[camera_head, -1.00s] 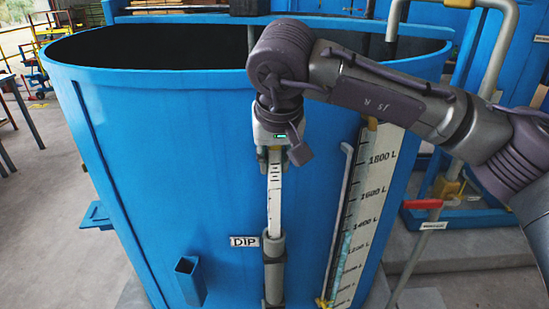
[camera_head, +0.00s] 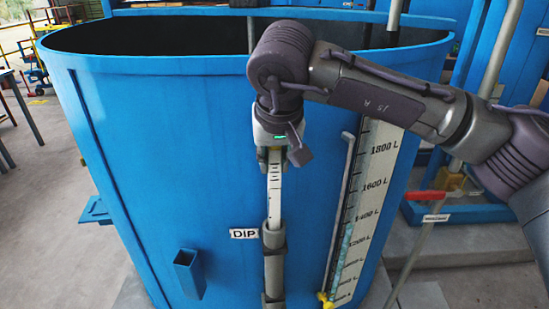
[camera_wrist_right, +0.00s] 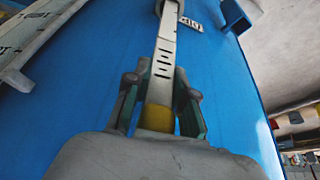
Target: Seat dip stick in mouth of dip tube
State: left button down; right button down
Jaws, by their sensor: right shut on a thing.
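The dip stick (camera_head: 275,192) is a flat white strip with black marks, roughly upright in front of the blue tank. My right gripper (camera_head: 275,158) is shut on its upper part, above the dip tube. The grey dip tube (camera_head: 274,265) stands upright on the tank front, beside the DIP label. The stick's lower end is hidden at the tube mouth and appears to be inside it. In the right wrist view the stick (camera_wrist_right: 165,55) runs away from the gripper (camera_wrist_right: 160,105), with a yellow part (camera_wrist_right: 157,117) between the fingers. My left gripper is not in view.
The open blue tank (camera_head: 130,150) fills the middle. A level gauge board (camera_head: 370,195) stands right of the tube. A small blue holder (camera_head: 188,273) juts out at lower left. A pipe with a red handle (camera_head: 424,195) stands at the right.

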aim_at(275, 206)
jog(key=shift+f+b, duration=4.45)
jog(key=shift+f, duration=1.55)
jog(key=c, duration=0.9)
grip_release()
jog(key=shift+r, duration=0.15)
jog(key=v, duration=1.1)
jog(key=shift+s+r, duration=0.25)
jog(key=shift+r, duration=0.1)
